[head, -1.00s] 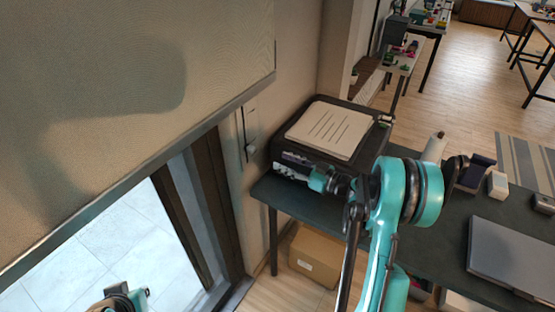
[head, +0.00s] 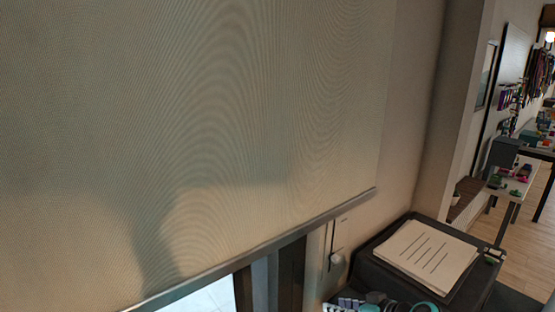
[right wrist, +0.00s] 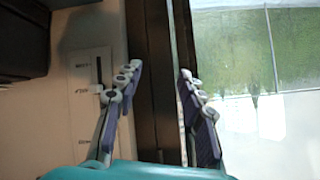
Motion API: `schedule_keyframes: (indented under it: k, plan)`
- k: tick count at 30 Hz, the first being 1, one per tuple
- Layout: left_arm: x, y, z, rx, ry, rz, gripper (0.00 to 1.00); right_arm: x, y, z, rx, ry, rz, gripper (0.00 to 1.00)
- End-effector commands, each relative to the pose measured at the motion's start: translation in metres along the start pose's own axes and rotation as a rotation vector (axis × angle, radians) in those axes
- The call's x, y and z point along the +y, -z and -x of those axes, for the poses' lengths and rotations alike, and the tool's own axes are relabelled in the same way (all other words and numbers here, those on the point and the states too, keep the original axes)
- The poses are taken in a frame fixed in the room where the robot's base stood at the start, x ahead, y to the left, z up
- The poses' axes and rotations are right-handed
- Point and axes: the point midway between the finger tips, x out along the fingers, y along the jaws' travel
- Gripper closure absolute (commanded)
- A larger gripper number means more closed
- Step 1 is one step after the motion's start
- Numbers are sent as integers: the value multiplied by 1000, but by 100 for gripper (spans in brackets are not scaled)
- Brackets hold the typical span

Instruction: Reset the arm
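My right gripper (head: 345,303) shows at the bottom edge of the head view, in front of the black box-shaped machine and below the wall slider. In the right wrist view, the two purple-padded fingers of my right gripper (right wrist: 160,75) stand wide apart with nothing between them. Behind them is a dark window frame. Most of my right arm is cut off in the head view. My left arm and gripper are out of view.
A large roller blind (head: 200,130) fills the left of the head view. The wall slider (head: 336,260) also shows left of the fingers (right wrist: 98,88). The black machine (head: 365,262) carries paper sheets (head: 425,252). Shelves and open floor lie at right.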

Motion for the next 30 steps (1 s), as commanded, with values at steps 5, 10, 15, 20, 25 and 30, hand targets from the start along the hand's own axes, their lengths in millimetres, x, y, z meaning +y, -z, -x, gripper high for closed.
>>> schedule_keyframes:
  k: [5,10,15,20,25,30]
  plan:
    - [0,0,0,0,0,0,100,-48,-43,32,-172,-142,-81,60]
    - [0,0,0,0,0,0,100,-70,-87,69,-262,-315,-132,60]
    - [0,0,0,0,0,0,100,-76,-117,100,-278,-459,-151,60]
    - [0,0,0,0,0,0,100,-75,-130,114,-270,-530,-158,60]
    - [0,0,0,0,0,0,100,-74,-131,117,-266,-545,-160,60]
    - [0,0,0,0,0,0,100,-74,-131,117,-266,-544,-160,60]
